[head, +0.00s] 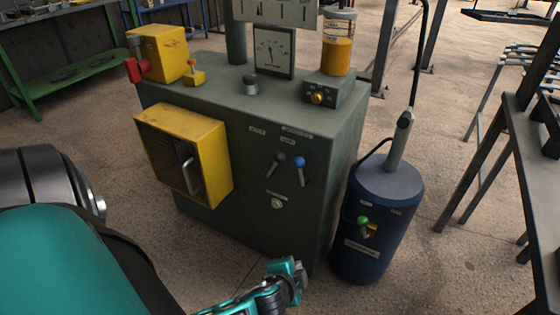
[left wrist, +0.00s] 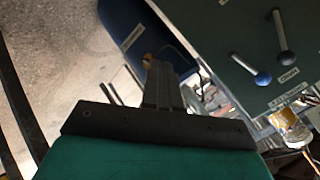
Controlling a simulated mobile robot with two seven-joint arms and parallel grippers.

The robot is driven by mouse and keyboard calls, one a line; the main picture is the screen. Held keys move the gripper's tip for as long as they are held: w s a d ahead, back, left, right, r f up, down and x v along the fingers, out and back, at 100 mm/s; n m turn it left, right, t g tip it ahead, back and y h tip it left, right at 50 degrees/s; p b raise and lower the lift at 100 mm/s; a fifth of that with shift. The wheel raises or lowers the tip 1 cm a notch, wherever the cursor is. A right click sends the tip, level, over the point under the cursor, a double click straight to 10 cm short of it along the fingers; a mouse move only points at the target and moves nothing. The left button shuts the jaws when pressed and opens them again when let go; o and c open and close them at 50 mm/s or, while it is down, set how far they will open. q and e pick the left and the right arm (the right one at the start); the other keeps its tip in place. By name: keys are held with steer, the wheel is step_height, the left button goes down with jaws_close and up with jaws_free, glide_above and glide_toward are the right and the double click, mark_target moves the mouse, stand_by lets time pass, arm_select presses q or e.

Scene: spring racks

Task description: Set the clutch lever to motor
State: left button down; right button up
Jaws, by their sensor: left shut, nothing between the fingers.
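Two small levers stand side by side on the front of the dark green cabinet (head: 235,80). One has a blue knob (head: 299,161), the other a black knob (head: 280,158); both knobs are at the upper end. Small labels sit around them, too small to read surely, so I cannot tell which lever is the clutch. In the left wrist view the blue knob (left wrist: 263,78) and black-knob lever (left wrist: 281,32) show at the right. My left gripper (head: 298,270) is shut and empty, below and apart from the levers; its fingers (left wrist: 162,85) also show there. My right gripper is not seen.
A blue cylinder (head: 375,235) with a green-knobbed valve stands right of the cabinet. A yellow guard box (head: 185,150) with a handle juts from the cabinet front at left. A round metal knob (head: 277,203) sits below the levers. Dark racks (head: 500,150) stand at right.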

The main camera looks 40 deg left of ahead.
arm_select(q)
steer(key=w+a+f+m+t+y+b, duration=0.1)
steer(key=w+a+f+m+y+b, duration=0.1)
steer(key=w+a+f+y+b, duration=0.35)
steer(key=w+a+r+m+t+y+b, duration=0.3)
steer(key=w+a+r+t+y+b, duration=0.1)
steer(key=w+a+r+y+b, duration=0.2)
steer(key=shift+r, duration=0.4)
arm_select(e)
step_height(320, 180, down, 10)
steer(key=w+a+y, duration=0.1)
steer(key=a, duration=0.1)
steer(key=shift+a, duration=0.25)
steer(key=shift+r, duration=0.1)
